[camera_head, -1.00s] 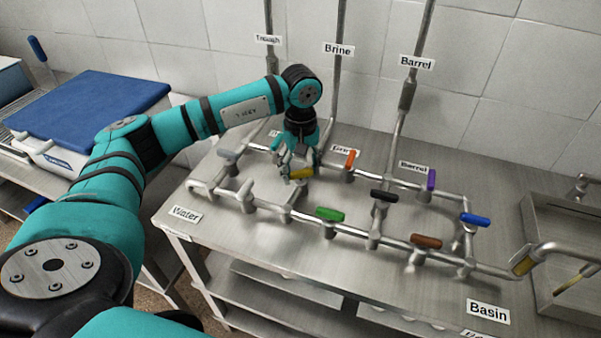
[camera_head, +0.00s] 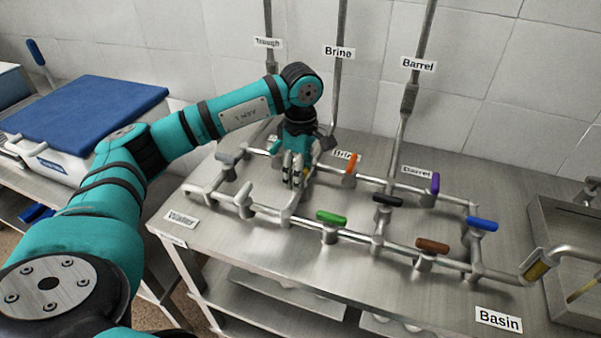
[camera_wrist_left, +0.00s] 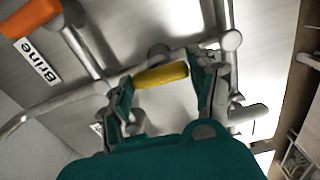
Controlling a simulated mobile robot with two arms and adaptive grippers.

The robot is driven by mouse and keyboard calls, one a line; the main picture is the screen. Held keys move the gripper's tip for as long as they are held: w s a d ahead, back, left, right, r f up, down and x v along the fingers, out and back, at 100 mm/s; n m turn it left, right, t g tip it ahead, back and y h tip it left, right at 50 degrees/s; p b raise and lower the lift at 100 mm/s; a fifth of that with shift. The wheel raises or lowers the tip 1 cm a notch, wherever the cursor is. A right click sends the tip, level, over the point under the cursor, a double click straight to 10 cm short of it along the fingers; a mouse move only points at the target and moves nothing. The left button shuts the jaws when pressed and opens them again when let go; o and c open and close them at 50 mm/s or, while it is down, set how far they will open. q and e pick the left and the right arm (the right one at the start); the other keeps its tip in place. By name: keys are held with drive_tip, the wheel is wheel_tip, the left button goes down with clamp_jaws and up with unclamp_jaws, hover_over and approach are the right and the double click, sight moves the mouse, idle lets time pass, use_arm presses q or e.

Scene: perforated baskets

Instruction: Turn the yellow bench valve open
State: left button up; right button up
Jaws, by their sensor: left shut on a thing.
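The yellow valve handle (camera_wrist_left: 160,76) lies between the two fingers of my left gripper in the left wrist view. One finger is at each end of it. In the head view my left gripper (camera_head: 294,180) points down over the pipes on the bench, and its fingers hide most of the yellow handle. The left gripper is shut on this handle. My right gripper is in neither view.
Other handles stand close by: orange (camera_head: 352,162), green (camera_head: 331,217), black (camera_head: 388,201), purple (camera_head: 435,183), brown (camera_head: 432,245), blue (camera_head: 482,223) and grey ones. Vertical pipes rise behind toward the tiled wall. A basin (camera_head: 565,240) is at the right.

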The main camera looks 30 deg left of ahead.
use_arm(q)
drive_tip(key=shift+r+n, duration=0.1)
drive_tip(key=shift+n, duration=0.5)
drive_tip(key=o, duration=1.2)
wheel_tip(320, 180, up, 12)
drive_tip(key=shift+f, duration=0.1)
